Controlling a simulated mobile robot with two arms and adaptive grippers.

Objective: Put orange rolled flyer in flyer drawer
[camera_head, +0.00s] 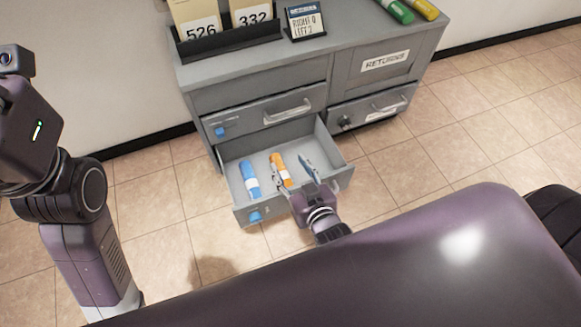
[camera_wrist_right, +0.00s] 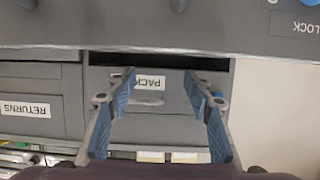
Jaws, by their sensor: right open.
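The orange rolled flyer (camera_head: 278,163) lies inside the pulled-out lower left drawer (camera_head: 239,183) of the grey cabinet, in the head view.
A blue rolled flyer (camera_head: 249,179) lies left of the orange one. Closed drawers surround the open one; one door reads RETURNS (camera_head: 385,61). The cabinet top holds number cards (camera_head: 203,34), a small sign (camera_head: 305,20), and green (camera_head: 398,11) and yellow rolls (camera_head: 424,9). The tiled floor is clear.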

